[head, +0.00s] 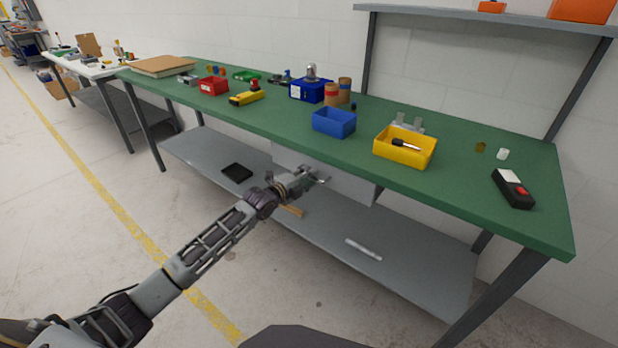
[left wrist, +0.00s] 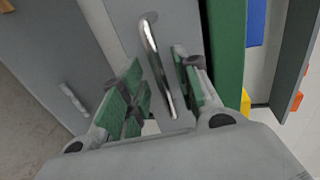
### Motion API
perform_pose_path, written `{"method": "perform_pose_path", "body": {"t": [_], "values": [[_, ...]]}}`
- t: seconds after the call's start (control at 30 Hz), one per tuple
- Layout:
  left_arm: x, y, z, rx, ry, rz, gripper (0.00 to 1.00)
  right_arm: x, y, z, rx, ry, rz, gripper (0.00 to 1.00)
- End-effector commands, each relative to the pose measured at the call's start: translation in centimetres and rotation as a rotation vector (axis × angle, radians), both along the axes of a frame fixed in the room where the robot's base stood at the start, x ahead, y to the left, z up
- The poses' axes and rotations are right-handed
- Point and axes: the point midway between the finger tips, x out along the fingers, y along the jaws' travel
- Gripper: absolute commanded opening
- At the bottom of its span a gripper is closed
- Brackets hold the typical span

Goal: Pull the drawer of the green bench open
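The green bench (head: 290,125) runs across the head view. Its grey drawer (head: 358,189) hangs under the front edge of the top, partly hidden by my left gripper (head: 318,176). In the left wrist view the drawer front (left wrist: 118,25) carries a shiny metal bar handle (left wrist: 152,48). My left gripper (left wrist: 160,95) is open at the drawer front. Its green-padded fingers stand apart on either side of the handle's lower part. Whether a pad touches the handle cannot be told. The drawer looks shut. My right gripper is not in view.
The bench top holds a blue bin (head: 334,122), a yellow bin (head: 404,147) and a black device with a red button (head: 513,188). The lower shelf (head: 410,262) holds a black tray (head: 237,172) and a white bar (head: 363,249). The floor in front is clear.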

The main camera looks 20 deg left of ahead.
Motion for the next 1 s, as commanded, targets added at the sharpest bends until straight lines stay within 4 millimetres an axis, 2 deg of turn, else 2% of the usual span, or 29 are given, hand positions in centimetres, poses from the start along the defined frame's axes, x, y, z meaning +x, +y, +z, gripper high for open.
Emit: {"method": "perform_pose_path", "body": {"t": [0.2,0.57,0.6,0.83,1.0], "values": [[1.0,-0.4,-0.2,0.0,-0.001,0.0,0.32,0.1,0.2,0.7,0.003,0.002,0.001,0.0],[1.2,-0.5,-0.2,0.001,0.0,0.0,0.32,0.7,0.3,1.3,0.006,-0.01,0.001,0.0],[1.2,-0.5,-0.2,0.001,-0.001,0.0,0.31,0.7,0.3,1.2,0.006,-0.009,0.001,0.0],[1.2,-0.5,-0.2,0.0,0.0,0.0,0.01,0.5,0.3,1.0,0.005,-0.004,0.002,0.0],[1.2,-0.5,-0.2,0.0,0.0,0.0,0.0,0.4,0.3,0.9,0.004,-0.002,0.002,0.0]]}}
